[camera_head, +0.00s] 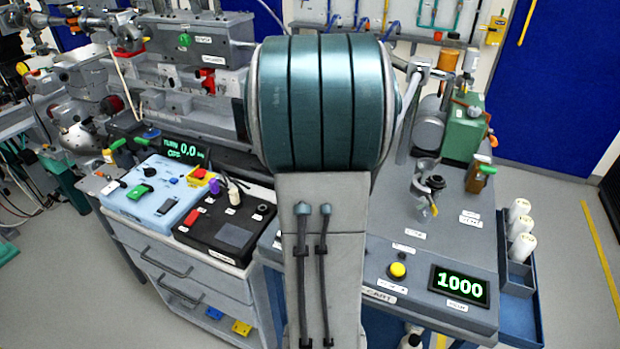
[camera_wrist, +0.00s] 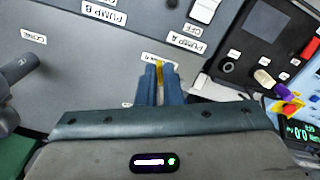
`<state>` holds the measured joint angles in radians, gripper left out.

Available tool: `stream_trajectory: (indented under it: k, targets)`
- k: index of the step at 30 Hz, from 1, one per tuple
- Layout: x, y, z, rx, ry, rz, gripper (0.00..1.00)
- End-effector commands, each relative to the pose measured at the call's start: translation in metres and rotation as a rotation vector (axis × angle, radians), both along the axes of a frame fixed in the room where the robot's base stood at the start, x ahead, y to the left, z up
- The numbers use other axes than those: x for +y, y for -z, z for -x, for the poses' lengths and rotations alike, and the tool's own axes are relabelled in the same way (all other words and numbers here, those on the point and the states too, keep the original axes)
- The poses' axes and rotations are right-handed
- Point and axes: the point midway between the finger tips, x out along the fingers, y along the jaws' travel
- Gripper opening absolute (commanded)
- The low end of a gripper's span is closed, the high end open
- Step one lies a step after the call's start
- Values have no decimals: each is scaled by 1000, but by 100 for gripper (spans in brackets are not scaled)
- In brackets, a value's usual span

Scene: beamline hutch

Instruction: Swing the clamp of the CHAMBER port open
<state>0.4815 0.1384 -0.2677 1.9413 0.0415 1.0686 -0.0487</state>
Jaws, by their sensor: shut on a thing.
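My gripper (camera_wrist: 160,76) shows in the wrist view as two blue fingers, close together over the grey cart top. They are shut on a slim yellow piece (camera_wrist: 160,72). I cannot tell whether this is the clamp's handle or how it joins a port. A small white label lies just beyond the fingertips, too small to read. In the head view my own arm hides the gripper and what it holds. A dark metal fitting with an orange-yellow lower piece (camera_head: 431,188) stands on the cart right of my arm. I can read no CHAMBER label.
The cart top (camera_head: 458,244) carries a yellow button (camera_head: 397,270), a display reading 1000 (camera_head: 460,287) and a green box (camera_head: 464,130). Left are a blue panel (camera_head: 150,197) and a black panel (camera_head: 222,222). White bottles (camera_head: 521,228) stand at the right edge.

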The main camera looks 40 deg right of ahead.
Motion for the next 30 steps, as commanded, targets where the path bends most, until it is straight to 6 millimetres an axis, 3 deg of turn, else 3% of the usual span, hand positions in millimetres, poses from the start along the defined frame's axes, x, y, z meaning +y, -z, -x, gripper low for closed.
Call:
stream_trajectory:
  k: [13, 16, 25, 30]
  targets:
    - [-2, -2, -2, -7, 17, 4, 0]
    - [-2, -2, -2, -7, 16, 4, 28]
    - [-1, -2, -1, -4, 15, 2, 28]
    - [-2, -18, -1, -5, 15, 4, 28]
